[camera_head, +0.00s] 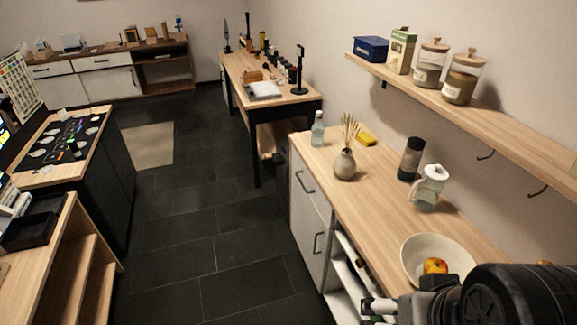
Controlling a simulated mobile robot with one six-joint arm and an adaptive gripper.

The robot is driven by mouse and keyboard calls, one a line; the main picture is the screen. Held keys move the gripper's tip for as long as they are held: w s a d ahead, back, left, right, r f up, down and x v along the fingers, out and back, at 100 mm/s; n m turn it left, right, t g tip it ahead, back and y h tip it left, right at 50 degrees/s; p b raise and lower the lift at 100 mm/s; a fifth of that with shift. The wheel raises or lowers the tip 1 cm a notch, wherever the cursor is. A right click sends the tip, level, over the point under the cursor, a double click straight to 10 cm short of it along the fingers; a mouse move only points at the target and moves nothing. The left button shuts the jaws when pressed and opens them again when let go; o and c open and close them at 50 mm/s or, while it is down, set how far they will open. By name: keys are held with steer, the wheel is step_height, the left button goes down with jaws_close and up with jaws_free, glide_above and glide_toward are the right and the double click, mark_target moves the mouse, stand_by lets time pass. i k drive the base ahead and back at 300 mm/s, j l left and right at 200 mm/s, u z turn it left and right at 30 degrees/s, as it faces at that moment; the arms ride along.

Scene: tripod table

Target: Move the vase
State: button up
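The vase (345,165) is a small round grey pot with dry beige stems standing up out of it. It stands upright on the wooden counter (385,201) at right of centre. My gripper (374,309) is at the bottom edge, in front of the counter and well below and apart from the vase in the picture. Only part of it shows beside my dark arm, and its fingers are too small and cut off to tell whether they are open or shut. No object is visible in it.
A dark cylinder (411,158), a glass jug (428,188) and a white bowl (410,262) with fruit stand nearer. A shelf (513,128) overhangs the right side.

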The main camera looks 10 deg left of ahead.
mark_target(345, 164)
steer(key=i+j+z, duration=0.25)
steer(key=i+j, duration=0.8)
steer(key=i, duration=0.2)
steer(key=i+j+z, duration=0.3)
steer(key=i+j, duration=0.8)
steer(key=j, duration=0.2)
